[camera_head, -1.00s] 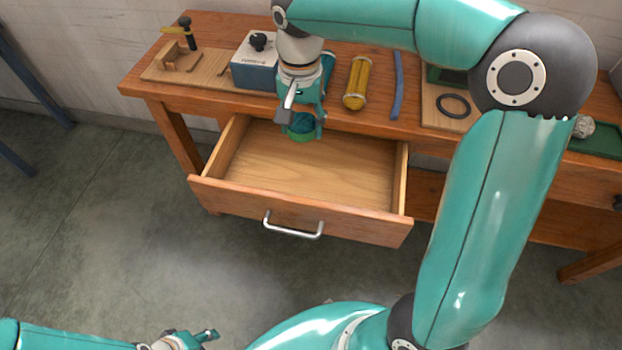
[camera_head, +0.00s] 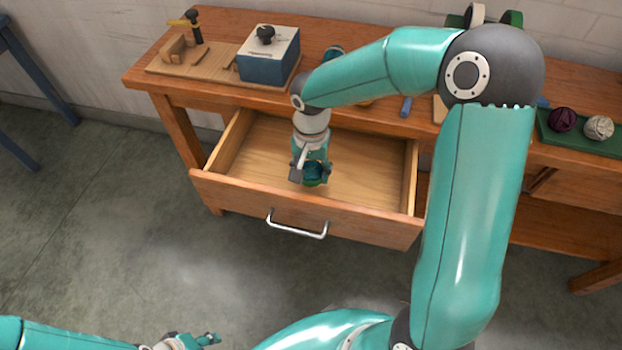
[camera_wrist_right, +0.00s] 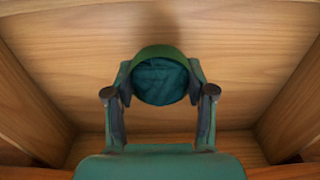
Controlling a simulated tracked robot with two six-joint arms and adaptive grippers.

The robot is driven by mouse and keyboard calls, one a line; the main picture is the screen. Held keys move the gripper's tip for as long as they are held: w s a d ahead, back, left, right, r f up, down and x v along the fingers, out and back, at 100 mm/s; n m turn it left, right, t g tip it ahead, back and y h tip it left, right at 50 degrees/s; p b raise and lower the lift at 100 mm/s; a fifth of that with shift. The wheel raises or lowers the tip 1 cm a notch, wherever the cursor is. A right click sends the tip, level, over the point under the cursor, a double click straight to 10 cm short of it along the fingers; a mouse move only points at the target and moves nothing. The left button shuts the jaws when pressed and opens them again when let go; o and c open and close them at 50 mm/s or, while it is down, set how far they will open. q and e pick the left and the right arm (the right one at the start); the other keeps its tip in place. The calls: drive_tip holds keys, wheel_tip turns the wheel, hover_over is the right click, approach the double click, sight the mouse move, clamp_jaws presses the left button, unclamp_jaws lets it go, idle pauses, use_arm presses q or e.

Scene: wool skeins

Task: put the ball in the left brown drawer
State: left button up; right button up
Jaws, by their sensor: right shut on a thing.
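The ball (camera_head: 314,175) is a dark teal wool ball with a green band along one side. My right gripper (camera_head: 311,171) is shut on it and holds it inside the outline of the open left brown drawer (camera_head: 355,217), near the drawer's front wall. In the right wrist view the ball (camera_wrist_right: 160,82) sits between the two fingers, with the wooden drawer bottom behind it. I cannot tell how far it is above the bottom. My left gripper (camera_head: 192,342) is at the bottom edge of the head view, far from the drawer, its jaws too small to read.
The drawer is otherwise empty and has a metal handle (camera_head: 297,226). On the workbench (camera_head: 150,77) stand a blue box with a black knob (camera_head: 268,58) and a wooden board with a tool (camera_head: 190,50). A green tray (camera_head: 570,140) at right holds a purple and a pale ball.

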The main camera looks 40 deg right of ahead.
sight(311, 180)
drive_tip(key=shift+f, duration=1.65)
drive_tip(key=shift+f+b, duration=0.15)
drive_tip(key=shift+b, duration=0.15)
drive_tip(key=o, duration=1.1)
drive_tip(key=shift+o, duration=0.2)
drive_tip(key=shift+r, duration=0.5)
wheel_tip(311, 180, up, 11)
drive_tip(key=shift+r+p, duration=0.2)
drive_tip(key=shift+p, duration=0.95)
